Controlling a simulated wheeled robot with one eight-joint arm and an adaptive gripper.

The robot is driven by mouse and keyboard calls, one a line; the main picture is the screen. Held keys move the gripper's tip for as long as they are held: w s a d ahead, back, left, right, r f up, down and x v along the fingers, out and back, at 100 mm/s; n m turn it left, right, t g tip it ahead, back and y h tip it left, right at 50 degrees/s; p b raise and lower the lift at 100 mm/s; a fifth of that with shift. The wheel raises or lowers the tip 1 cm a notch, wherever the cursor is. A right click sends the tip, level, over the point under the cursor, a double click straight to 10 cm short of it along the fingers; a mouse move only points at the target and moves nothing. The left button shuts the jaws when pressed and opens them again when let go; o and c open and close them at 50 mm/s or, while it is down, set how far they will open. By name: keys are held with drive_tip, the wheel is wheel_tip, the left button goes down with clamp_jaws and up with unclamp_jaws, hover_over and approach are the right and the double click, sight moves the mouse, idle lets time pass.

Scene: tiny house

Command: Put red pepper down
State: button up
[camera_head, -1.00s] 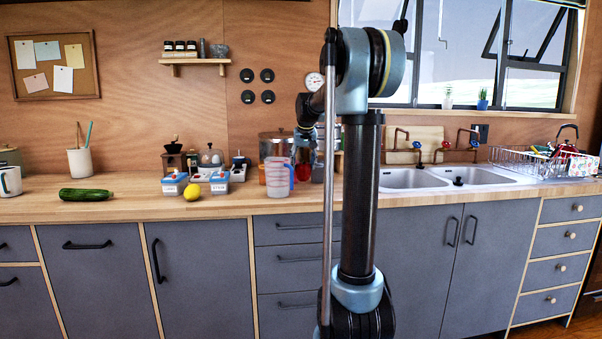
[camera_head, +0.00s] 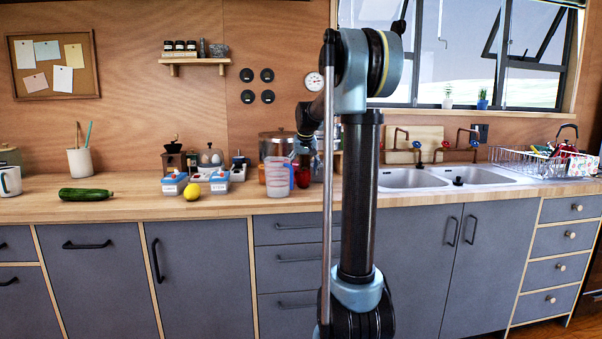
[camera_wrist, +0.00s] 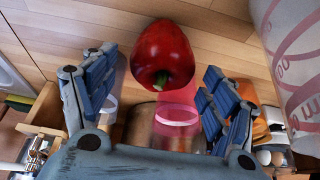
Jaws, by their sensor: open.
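The red pepper (camera_wrist: 162,55) shows in the wrist view, stem end toward me, against the wooden counter. My gripper (camera_wrist: 159,64) is open, with one blue finger on each side of the pepper and a gap showing on both sides. I cannot tell how deep the pepper sits between the fingertips. In the head view a red patch beside the measuring cup may be the pepper (camera_head: 303,177). My arm hides much of that spot, and the fingers are not clear there.
The clear measuring cup (camera_head: 278,178) with pink markings stands close by; it fills the right of the wrist view (camera_wrist: 293,70). A lemon (camera_head: 193,191), blue-lidded boxes (camera_head: 174,184) and a cucumber (camera_head: 86,194) lie to the left. The sink (camera_head: 408,179) is at right.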

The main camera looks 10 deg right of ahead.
drive_tip(key=v, duration=1.2)
